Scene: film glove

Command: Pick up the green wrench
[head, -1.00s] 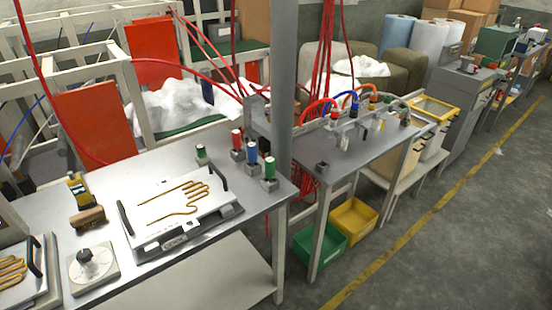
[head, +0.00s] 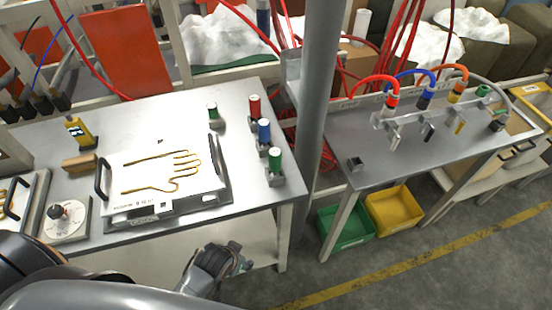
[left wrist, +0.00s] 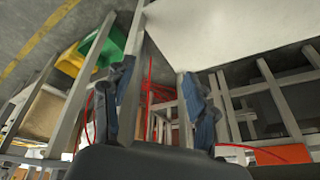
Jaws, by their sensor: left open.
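In the head view, several hose-fed tools hang in a row on the rack of the right table. The one at the right end has a green collar (head: 483,91) and a dark end (head: 497,124); it is the green tool nearest to a wrench that I can make out, too small to be sure. My left gripper (head: 238,262) is low in front of the left table's front edge, well left of this tool. In the left wrist view its two fingers (left wrist: 156,75) are apart with nothing between them. My right gripper is not in view.
The left table (head: 250,95) holds a glove-form plate (head: 205,195) and green-, red- and blue-marked spools. A grey post (head: 318,100) stands between the tables. Green (head: 343,240) and yellow (head: 392,210) bins sit under the right table (head: 400,165). The floor at right is clear.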

